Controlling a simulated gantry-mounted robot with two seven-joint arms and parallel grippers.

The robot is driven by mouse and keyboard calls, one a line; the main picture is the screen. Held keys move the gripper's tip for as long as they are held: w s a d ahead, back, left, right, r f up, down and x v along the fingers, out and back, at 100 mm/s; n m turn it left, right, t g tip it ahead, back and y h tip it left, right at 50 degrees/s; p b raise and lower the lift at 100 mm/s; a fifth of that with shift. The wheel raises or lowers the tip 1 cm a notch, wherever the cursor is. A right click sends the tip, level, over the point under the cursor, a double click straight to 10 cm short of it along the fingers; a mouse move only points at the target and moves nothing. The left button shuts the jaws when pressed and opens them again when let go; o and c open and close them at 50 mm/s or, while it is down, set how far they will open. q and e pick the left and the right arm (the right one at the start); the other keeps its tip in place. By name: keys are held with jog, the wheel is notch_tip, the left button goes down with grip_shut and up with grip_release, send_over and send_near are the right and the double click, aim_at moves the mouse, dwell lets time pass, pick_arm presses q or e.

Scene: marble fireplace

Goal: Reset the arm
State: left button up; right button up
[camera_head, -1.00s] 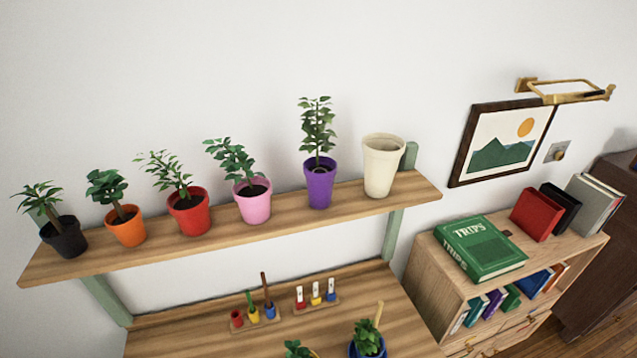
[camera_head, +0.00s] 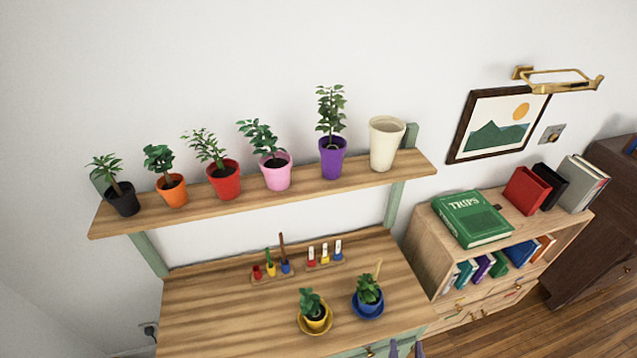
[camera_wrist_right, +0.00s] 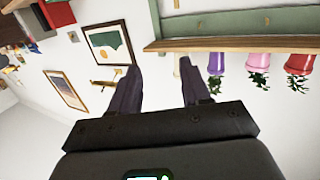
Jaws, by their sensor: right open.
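My right gripper (camera_wrist_right: 159,72) shows in the right wrist view with its two dark fingers apart and nothing between them. In the head view, only the tips of its fingers (camera_head: 406,349) show at the bottom edge, in front of the wooden bench (camera_head: 215,310). It is apart from the potted plants. My left gripper is in neither view.
A wall shelf (camera_head: 265,202) holds several potted plants and an empty cream pot (camera_head: 386,144). Two small plants in yellow (camera_head: 315,318) and blue (camera_head: 368,297) pots stand on the bench. A bookcase (camera_head: 440,249) with a green book (camera_head: 472,218) stands right.

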pick_arm(q)
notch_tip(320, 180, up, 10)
jog(key=p, duration=0.8)
pick_arm(e)
jog(key=s+d+r+n+g+y, duration=0.2)
jog(key=s+r+g+y, duration=0.15)
jog(key=r+g, duration=0.4)
jog(key=s+n+g, duration=0.1)
jog(key=s+g, duration=0.5)
jog(key=s, duration=0.5)
pick_arm(q)
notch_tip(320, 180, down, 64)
jog(key=b, duration=6.3)
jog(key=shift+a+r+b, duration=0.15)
jog(key=shift+b, duration=0.15)
pick_arm(e)
notch_tip(320, 180, down, 64)
jog(key=shift+s+d+h, duration=0.3)
jog(key=shift+d+h, duration=0.1)
jog(key=shift+h, duration=0.05)
jog(key=shift+r, duration=0.15)
